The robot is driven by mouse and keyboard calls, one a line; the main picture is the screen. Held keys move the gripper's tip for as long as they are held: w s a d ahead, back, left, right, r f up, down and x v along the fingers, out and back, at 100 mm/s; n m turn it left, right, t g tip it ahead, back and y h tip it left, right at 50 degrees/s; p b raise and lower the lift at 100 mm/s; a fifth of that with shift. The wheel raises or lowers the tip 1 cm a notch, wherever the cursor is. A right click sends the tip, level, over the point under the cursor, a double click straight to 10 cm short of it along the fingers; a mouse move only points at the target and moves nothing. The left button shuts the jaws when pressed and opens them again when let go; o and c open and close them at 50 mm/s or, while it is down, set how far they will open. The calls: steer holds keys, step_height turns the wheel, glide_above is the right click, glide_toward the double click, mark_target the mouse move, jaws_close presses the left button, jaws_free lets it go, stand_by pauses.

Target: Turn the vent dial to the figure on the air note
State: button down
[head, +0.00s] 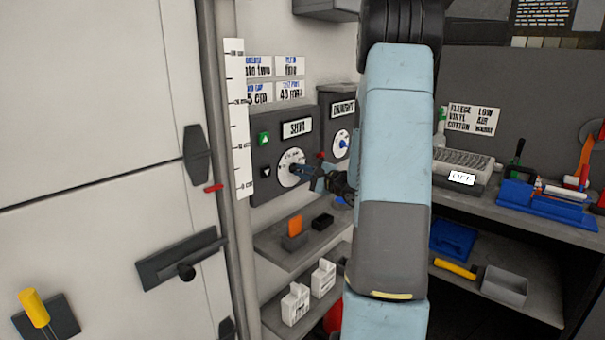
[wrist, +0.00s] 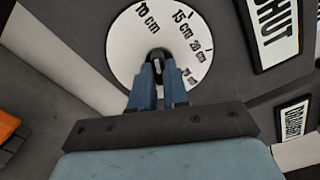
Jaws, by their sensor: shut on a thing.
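My gripper (head: 301,170) is shut on the small black knob (wrist: 157,53) at the middle of a round white dial (wrist: 128,50). The dial face (head: 287,181) is on a dark grey box (head: 265,160) with a SHUT sign. In the wrist view, the dial reads 10 cm, 15 cm, 20 cm and a partly covered figure near the right finger. I cannot tell which figure the knob points at. Several wall notes (head: 274,78) hang above the box; one ends in "5 cm", its start unclear. I cannot make out which is the air note.
A second box with a DRAUGHT sign (head: 343,107) and a blue-knobbed dial (head: 341,143) stands to the right, partly behind my arm. A white scale strip (head: 238,120) runs down the left. A shelf (head: 275,238) with an orange block (head: 295,226) lies below.

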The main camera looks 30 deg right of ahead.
steer(key=shift+s+a+f+m, duration=0.1)
steer(key=shift+f+m, duration=0.05)
steer(key=shift+m, duration=1.9)
steer(key=shift+s+f+m, duration=0.1)
steer(key=shift+f+m, duration=0.05)
steer(key=shift+m, duration=1.9)
steer(key=c, duration=1.1)
jaws_free()
steer(key=shift+w+r, duration=0.1)
steer(key=v, duration=1.3)
steer(key=shift+s, duration=0.35)
